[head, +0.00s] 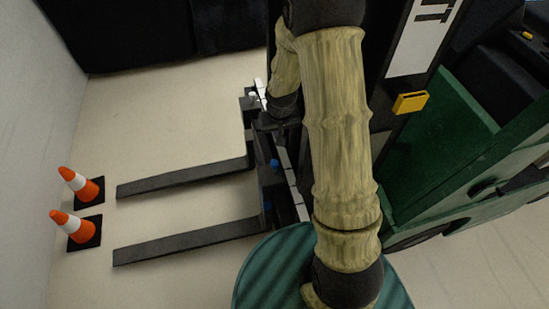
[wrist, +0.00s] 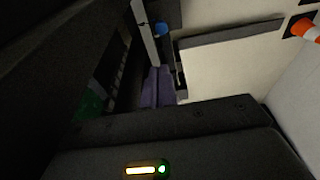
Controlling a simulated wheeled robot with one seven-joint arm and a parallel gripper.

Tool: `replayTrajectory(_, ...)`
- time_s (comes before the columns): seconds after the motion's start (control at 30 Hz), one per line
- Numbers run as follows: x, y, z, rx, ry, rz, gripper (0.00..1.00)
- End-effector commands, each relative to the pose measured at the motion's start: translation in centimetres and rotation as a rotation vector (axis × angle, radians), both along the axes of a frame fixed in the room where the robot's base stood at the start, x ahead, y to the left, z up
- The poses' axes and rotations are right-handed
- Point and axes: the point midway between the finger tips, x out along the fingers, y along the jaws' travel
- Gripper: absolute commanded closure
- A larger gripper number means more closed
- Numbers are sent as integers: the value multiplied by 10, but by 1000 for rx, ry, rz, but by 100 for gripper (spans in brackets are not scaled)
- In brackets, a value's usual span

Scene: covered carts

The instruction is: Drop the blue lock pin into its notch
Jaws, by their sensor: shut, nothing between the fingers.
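One blue pin (wrist: 161,29) also shows in the wrist view, beyond the fingertips. I cannot tell whether either pin sits in a notch; the notches are too small to make out. My gripper (head: 264,122) is by the carriage, above the upper pin in the picture and apart from it. Its purplish fingers (wrist: 157,86) are together and empty.
Two dark forks (head: 185,179) (head: 190,241) reach left from the green forklift (head: 440,140). Two orange-and-white cones (head: 82,184) (head: 73,226) stand near the left wall. A yellow box (head: 410,102) is on the mast side. Floor between and above the forks is clear.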

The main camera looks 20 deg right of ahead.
Motion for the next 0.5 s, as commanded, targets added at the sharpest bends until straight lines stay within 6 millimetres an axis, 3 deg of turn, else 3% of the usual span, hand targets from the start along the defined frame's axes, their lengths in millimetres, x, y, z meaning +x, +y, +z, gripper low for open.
replayTrajectory(0.03, 7, 0, -18, 3, 7, 1, 100)
replayTrajectory(0.2, 25, 2, -52, 13, 8, 2, 100)
replayTrajectory(0.5, 30, 3, -60, 16, 5, 1, 100)
